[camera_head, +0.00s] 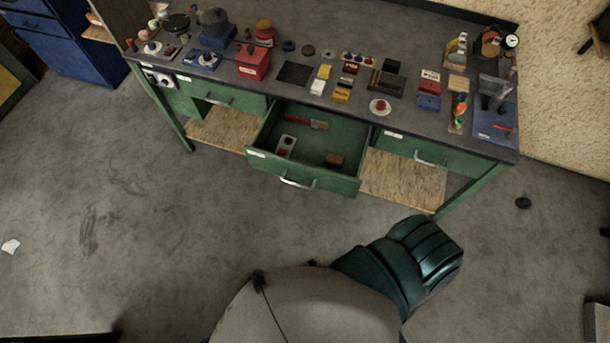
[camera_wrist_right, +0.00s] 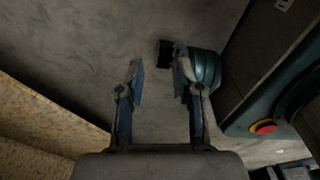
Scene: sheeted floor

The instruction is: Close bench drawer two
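The green workbench (camera_head: 190,104) stands across the upper part of the head view. Its middle drawer (camera_head: 330,185) is pulled out, with a metal handle (camera_head: 298,184) on its front. Inside lie a red-handled tool (camera_head: 318,124), a grey piece with round holes (camera_head: 287,143) and a small brown block (camera_head: 334,160). The left drawer (camera_head: 222,93) and right drawer (camera_head: 432,152) look shut. My right gripper (camera_wrist_right: 157,68) shows in the right wrist view with its two fingers apart and nothing between them. Neither gripper shows in the head view.
Many small items, including a red box (camera_head: 253,62) and a blue tray (camera_head: 495,122), stand on the benchtop. A blue cabinet (camera_head: 62,50) is at the upper left. The floor (camera_head: 170,240) before the bench is mostly clear, with a white scrap (camera_head: 11,246) at the left.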

